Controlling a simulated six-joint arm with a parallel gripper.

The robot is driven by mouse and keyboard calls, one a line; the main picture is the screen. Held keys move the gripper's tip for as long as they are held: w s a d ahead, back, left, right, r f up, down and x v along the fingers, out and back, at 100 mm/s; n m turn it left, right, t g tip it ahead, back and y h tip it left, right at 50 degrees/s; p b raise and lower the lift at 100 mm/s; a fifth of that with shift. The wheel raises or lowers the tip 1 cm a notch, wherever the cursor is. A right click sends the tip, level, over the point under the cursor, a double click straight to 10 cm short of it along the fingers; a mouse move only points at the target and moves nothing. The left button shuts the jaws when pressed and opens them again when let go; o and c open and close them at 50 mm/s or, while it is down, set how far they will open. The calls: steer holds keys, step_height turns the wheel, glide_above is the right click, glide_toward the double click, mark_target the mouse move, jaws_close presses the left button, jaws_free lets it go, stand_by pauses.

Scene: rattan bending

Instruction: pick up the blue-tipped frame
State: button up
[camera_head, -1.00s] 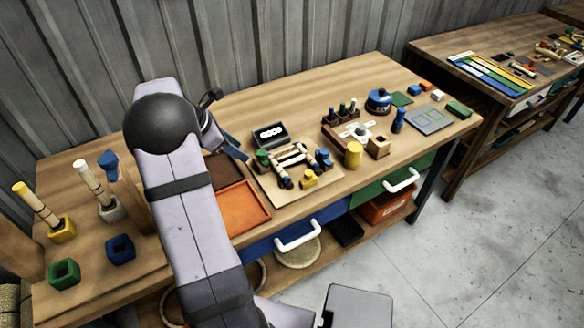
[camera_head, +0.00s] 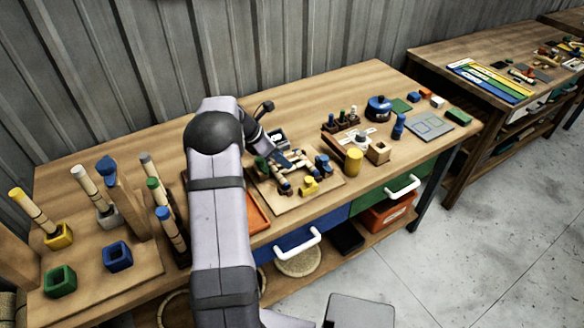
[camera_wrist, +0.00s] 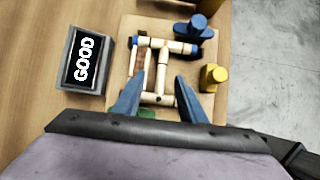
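The rattan frame (camera_wrist: 161,72) lies on the wooden board in the wrist view. It is made of pale sticks, and blue tips show at the far end of its top bar. In the head view the frame (camera_head: 296,163) is partly hidden by my gripper (camera_head: 284,152). In the wrist view my gripper (camera_wrist: 161,78) is open, its two blue fingers apart and pointing over the frame. I cannot tell whether the fingers touch it.
The board (camera_head: 325,193) also carries a yellow clamp (camera_wrist: 212,77) and a blue clamp (camera_wrist: 194,29). A small display reading GOOD (camera_wrist: 84,61) stands left of the frame in the wrist view. An orange tray (camera_head: 257,213) lies beside the board.

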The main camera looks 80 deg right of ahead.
steer(key=shift+p+x, duration=1.1)
steer(key=shift+x, duration=1.4)
steer(key=shift+s+a, duration=0.1)
steer(key=shift+a, duration=0.05)
jaws_close()
